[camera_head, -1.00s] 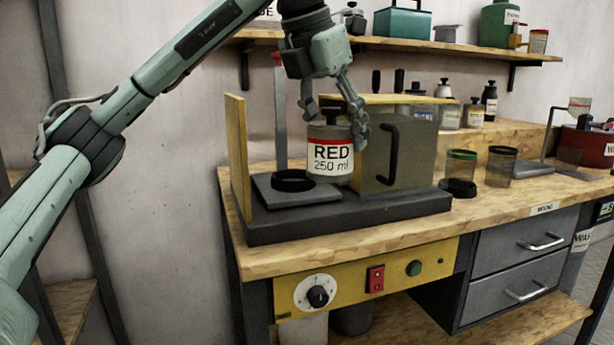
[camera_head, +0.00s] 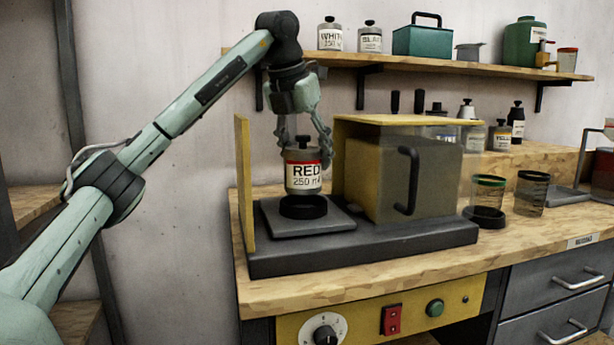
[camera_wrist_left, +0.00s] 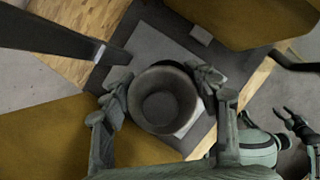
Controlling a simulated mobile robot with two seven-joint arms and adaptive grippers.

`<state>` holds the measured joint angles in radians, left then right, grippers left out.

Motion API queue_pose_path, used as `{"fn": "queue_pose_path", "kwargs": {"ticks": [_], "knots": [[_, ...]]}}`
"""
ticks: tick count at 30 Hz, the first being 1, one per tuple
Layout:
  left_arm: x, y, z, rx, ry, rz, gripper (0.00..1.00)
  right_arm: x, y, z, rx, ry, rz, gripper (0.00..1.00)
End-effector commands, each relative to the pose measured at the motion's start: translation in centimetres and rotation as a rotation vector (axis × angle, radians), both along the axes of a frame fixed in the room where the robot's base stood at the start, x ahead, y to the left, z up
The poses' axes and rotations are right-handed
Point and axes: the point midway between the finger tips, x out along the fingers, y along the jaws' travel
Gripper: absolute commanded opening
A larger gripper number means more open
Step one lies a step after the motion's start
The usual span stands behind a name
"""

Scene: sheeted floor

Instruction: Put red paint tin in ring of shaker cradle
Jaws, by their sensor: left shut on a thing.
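The red paint tin (camera_head: 304,176), with a white label reading "RED 250 ml", is upright in my left gripper (camera_head: 304,142). The gripper comes from above, its fingers shut on the tin's upper part. The black ring (camera_head: 303,207) lies on the square grey plate of the shaker cradle (camera_head: 330,224). The tin's bottom is over the ring, at or just above its rim; I cannot tell whether it has entered. In the left wrist view the tin (camera_wrist_left: 162,104) sits between the fingers and hides the ring. A dark gripper (camera_wrist_left: 294,120), seemingly my right one, shows at that view's right edge.
A yellow upright panel (camera_head: 245,185) stands left of the plate. A box with a black handle (camera_head: 407,180) and yellow top stands close on the right. A shelf (camera_head: 440,68) with tins and a teal box runs above.

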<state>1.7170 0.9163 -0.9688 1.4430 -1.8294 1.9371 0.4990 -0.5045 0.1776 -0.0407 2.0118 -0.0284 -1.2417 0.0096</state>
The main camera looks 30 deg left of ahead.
Motion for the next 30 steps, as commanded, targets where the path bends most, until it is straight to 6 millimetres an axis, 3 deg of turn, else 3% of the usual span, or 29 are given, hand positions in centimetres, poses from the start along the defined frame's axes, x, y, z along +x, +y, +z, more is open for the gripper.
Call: {"fn": "queue_pose_path", "kwargs": {"ticks": [10, 21, 22, 27, 30], "knots": [[0.0, 0.1, -3.8, 0.001, -0.001, 0.0, 0.16, 0.2, 0.1, 0.7, -0.001, -0.006, 0.0, 0.41], [0.0, 0.0, -4.3, 0.0, -0.003, 0.0, 0.16, -0.1, 0.0, 0.6, -0.003, -0.001, -0.002, 0.41], [0.0, 0.0, -4.3, 0.0, -0.001, 0.0, 0.61, -0.1, 0.0, 0.7, -0.003, -0.001, -0.002, 0.41], [0.0, 0.0, -4.3, 0.0, -0.001, 0.0, 0.81, -0.2, 0.1, 0.8, -0.003, -0.002, 0.0, 0.41], [0.0, 0.0, -4.3, 0.0, -0.001, 0.0, 0.81, -0.2, 0.1, 0.9, -0.002, -0.004, -0.001, 0.41]]}}
